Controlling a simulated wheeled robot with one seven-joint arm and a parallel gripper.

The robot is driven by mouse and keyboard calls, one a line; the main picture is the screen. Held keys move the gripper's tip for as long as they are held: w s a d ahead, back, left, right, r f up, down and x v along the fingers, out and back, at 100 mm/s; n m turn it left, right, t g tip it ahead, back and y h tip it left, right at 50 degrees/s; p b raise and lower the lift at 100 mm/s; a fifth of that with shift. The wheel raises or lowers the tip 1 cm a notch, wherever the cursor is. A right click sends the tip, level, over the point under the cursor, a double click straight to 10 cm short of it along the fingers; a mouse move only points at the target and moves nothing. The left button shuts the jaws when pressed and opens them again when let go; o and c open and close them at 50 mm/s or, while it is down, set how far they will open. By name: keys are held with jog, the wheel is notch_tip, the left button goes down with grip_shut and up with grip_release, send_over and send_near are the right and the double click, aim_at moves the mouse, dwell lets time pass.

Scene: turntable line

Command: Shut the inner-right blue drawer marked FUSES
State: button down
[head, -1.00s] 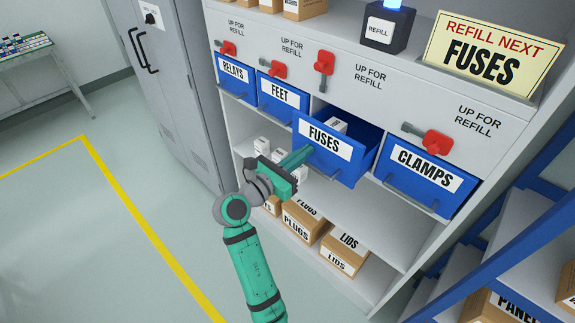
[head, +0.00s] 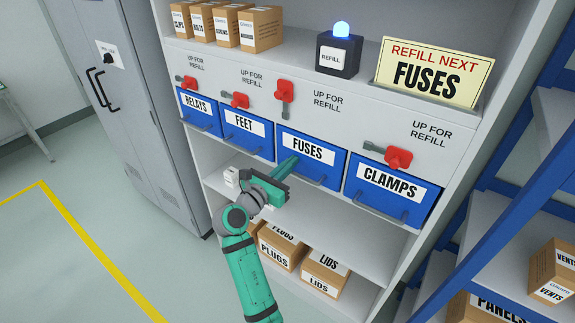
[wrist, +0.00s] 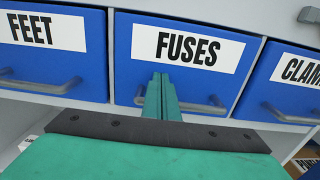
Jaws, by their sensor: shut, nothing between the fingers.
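The blue FUSES drawer (head: 311,159) is between the FEET drawer (head: 247,134) and the CLAMPS drawer (head: 390,188). Its front looks level with its neighbours. It also shows in the wrist view (wrist: 185,72), with a grey bar handle low on its front. My gripper (head: 290,163) is shut and empty, its fingertips at the left part of the FUSES front. In the wrist view the closed fingers (wrist: 161,88) reach the front just below the label. I cannot tell whether they touch it. The red FUSES latch (head: 284,97) stands upright above the drawer.
The RELAYS drawer (head: 200,111) is at the far left. The other red latches lie sideways. A shelf with PLUGS (head: 276,251) and LIDS (head: 325,273) boxes lies below my gripper. A blue rack (head: 500,215) stands to the right; open floor is at left.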

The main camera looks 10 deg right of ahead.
jog(key=shift+d+r, duration=0.15)
jog(key=shift+d, duration=0.05)
jog(key=shift+s+a, duration=0.1)
jog(key=shift+a, duration=0.25)
jog(key=v, duration=1.4)
jog(key=s+a+f+m+y, duration=0.1)
jog(key=s+f+y, duration=0.2)
jog(key=f, duration=0.5)
jog(key=s+a+f+m+y, duration=0.1)
jog(key=s+f+m+y, duration=0.15)
jog(key=f, duration=0.55)
jog(key=s+a+f+m+y, duration=0.2)
jog(key=s+f+m+y, duration=0.25)
jog(key=s+f, duration=0.55)
jog(key=s+m+t+y, duration=0.1)
jog(key=s+m+y, duration=0.1)
jog(key=s+m, duration=1.15)
jog(key=s+d+r+m, duration=0.2)
jog(key=s+r+m, duration=0.1)
jog(key=s, duration=0.4)
jog(key=s+d+r+m+t, duration=0.1)
jog(key=s+d+r+m, duration=0.1)
jog(key=s, duration=0.5)
jog(key=shift+s+r+m, duration=0.4)
jog(key=shift+r+m, duration=0.15)
jog(key=shift+r, duration=0.4)
